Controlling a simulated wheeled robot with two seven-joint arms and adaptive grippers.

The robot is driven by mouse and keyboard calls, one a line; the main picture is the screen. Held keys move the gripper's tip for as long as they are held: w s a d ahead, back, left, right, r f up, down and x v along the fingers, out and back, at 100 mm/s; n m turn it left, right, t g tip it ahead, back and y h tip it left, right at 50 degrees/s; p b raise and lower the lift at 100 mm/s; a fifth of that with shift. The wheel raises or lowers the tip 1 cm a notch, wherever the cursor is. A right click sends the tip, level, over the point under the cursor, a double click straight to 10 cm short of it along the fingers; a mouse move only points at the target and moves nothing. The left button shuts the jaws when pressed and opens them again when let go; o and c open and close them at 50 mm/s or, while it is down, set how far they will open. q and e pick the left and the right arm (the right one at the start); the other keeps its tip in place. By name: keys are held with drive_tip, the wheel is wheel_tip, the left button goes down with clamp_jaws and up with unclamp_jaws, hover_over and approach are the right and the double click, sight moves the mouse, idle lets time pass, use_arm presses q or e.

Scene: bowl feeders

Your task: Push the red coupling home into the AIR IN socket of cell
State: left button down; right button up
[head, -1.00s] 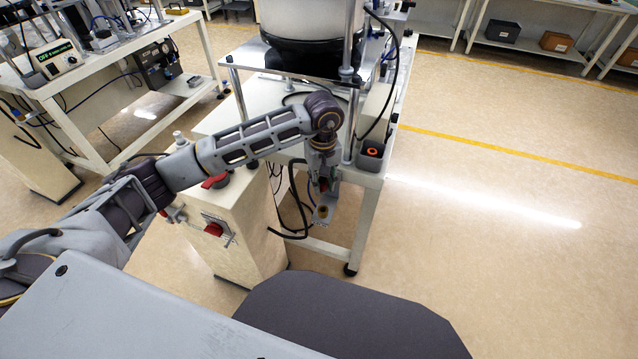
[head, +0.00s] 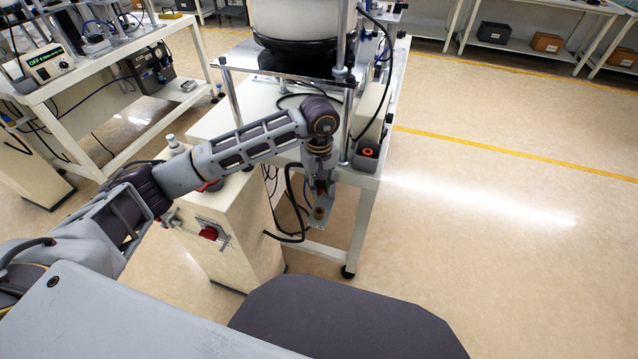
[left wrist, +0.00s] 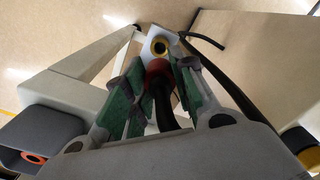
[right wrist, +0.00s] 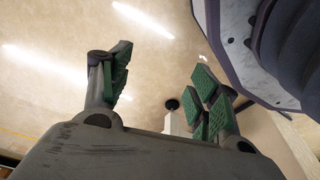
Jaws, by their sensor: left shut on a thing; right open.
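My left gripper (left wrist: 155,90) is shut on the red coupling (left wrist: 157,68), with its black hose trailing back between the green-padded fingers. A brass-coloured socket (left wrist: 160,46) on a pale bracket plate lies just beyond the coupling in the left wrist view. The fingers hide part of the coupling, and I cannot tell whether coupling and socket touch. In the head view the left gripper (head: 320,186) hangs at the front of the cell table, just above the brass socket (head: 319,212). My right gripper (right wrist: 160,85) is open and empty, over bare floor.
A cream cabinet (head: 225,245) with a red knob (head: 210,233) stands left of the table. A black hose (head: 288,195) loops beside the gripper. The floor at right is clear.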

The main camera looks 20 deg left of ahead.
sight(319, 195)
use_arm(q)
drive_tip(key=shift+f+b, duration=0.35)
drive_tip(key=shift+f, duration=1)
drive_tip(key=shift+f+b, duration=0.5)
drive_tip(key=shift+f, duration=0.4)
drive_tip(key=shift+f+b, duration=0.1)
drive_tip(key=shift+b, duration=0.2)
drive_tip(key=shift+f+b, duration=0.35)
drive_tip(key=shift+f, duration=0.3)
drive_tip(key=shift+f+b, duration=0.15)
drive_tip(key=shift+b, duration=0.15)
use_arm(e)
drive_tip(key=w+a+r, duration=0.2)
drive_tip(key=a+r, duration=0.1)
drive_tip(key=r, duration=0.8)
drive_tip(key=shift+g, duration=0.3)
drive_tip(key=shift+s+f, duration=0.15)
drive_tip(key=shift+f, duration=0.05)
